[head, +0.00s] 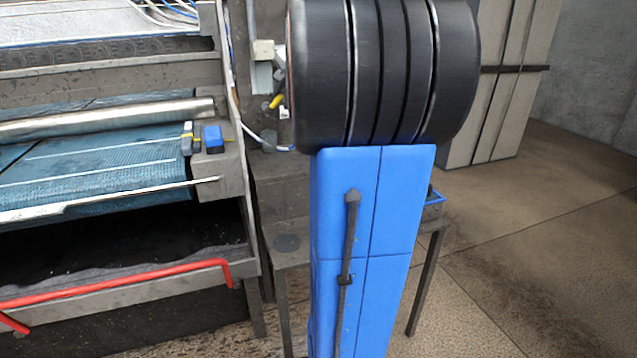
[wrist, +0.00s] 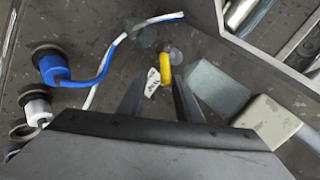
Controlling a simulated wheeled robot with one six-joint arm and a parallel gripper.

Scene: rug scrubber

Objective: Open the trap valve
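A small yellow handle (wrist: 165,69), which looks like the trap valve's lever, shows in the wrist view near a round grey fitting (wrist: 175,55). A white tag (wrist: 152,83) with dark print hangs beside it. My gripper (wrist: 161,78) is open, its two dark fingers apart and pointing at the handle. The handle lies at or just beyond the fingertips, between them; I cannot tell whether they touch. The yellow handle also shows in the head view (head: 277,101), left of my arm. My gripper is hidden behind my arm there.
In the wrist view, a blue plug with cable (wrist: 55,70) and a white plug (wrist: 37,107) are at left; a grey-green block (wrist: 218,88) and a beige box (wrist: 266,122) are at right.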

